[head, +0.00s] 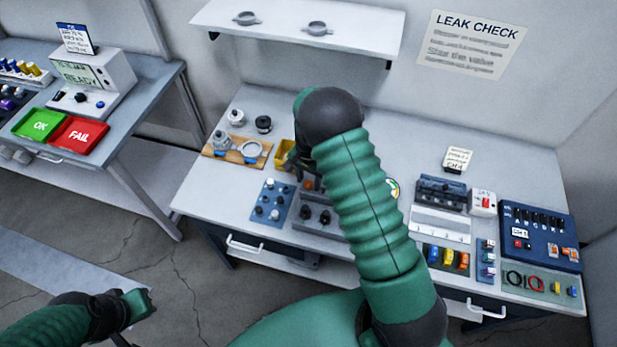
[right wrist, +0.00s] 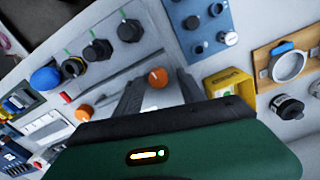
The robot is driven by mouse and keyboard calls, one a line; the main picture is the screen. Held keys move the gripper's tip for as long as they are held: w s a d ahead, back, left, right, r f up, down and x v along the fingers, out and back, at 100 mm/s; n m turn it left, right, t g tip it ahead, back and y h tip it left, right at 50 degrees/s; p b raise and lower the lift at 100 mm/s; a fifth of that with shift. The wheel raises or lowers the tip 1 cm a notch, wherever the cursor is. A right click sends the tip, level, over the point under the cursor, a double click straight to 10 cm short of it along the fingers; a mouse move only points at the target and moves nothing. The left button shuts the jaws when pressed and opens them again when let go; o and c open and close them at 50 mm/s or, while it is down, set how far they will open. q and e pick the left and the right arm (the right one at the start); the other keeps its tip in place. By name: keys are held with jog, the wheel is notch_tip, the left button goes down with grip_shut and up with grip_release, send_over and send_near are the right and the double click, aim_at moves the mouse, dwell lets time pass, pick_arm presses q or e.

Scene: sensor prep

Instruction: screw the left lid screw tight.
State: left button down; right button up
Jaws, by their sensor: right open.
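Two orange knobs, which look like the lid screws, stand on the pale work table. In the right wrist view the left one (right wrist: 158,78) is upright between my finger ends, and the other (right wrist: 84,112) stands farther left. In the head view the left knob (head: 308,184) shows beside my right arm; the other is hidden behind the arm. My right gripper (right wrist: 157,97) is open, its two grey fingers apart around or just above the left knob; contact cannot be told. My left gripper (head: 140,304) hangs at the lower left, away from the table, its jaws unclear.
Black knobs (right wrist: 97,50) on a grey block and a blue knob panel (head: 271,201) are close by. A yellow bin (head: 284,154) and a wooden board (head: 226,154) with metal fittings lie left of my right gripper. A blue case (head: 540,235) is at the far right.

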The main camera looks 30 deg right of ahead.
aim_at(309, 183)
notch_tip(309, 183, up, 17)
jog(key=b, duration=0.2)
jog(key=shift+f, duration=0.1)
notch_tip(309, 183, down, 16)
jog(key=n+p, duration=0.6)
jog(key=p, duration=0.2)
jog(key=n+p, duration=0.6)
jog(key=p, duration=0.2)
jog(key=shift+s+a+f, duration=0.1)
jog(key=shift+f, duration=0.35)
grip_shut()
